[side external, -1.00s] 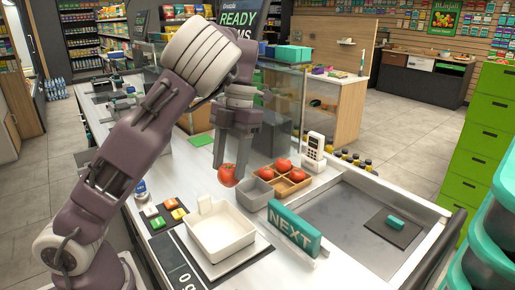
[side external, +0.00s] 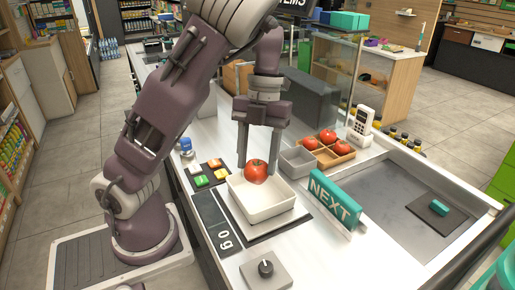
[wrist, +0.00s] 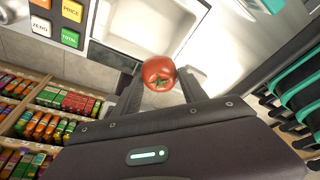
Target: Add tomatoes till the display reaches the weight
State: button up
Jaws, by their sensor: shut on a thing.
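My gripper (side external: 257,160) is shut on a red tomato (side external: 256,172) and holds it over the back part of the white weighing tray (side external: 268,214). In the wrist view the tomato (wrist: 159,73) sits between the two fingers, with the tray (wrist: 150,22) beyond it. The part of the tray that shows looks empty. The scale display (side external: 222,238) reads 0 g. Several more tomatoes (side external: 328,137) sit in a divided wooden box (side external: 333,158) to the right. A grey bin (side external: 297,162) adjoins that box.
Coloured buttons (side external: 210,172) lie left of the tray. A teal NEXT sign (side external: 335,198) stands close to its right. A knob (side external: 265,267) is in front. A white handheld device (side external: 361,125) stands behind the wooden box. The sunken grey counter (side external: 400,215) has free room.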

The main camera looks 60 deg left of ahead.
aim_at(260, 160)
jog(key=shift+f, duration=4.3)
jog(key=shift+f, duration=0.1)
jog(key=o, duration=1.2)
jog(key=shift+v, duration=3)
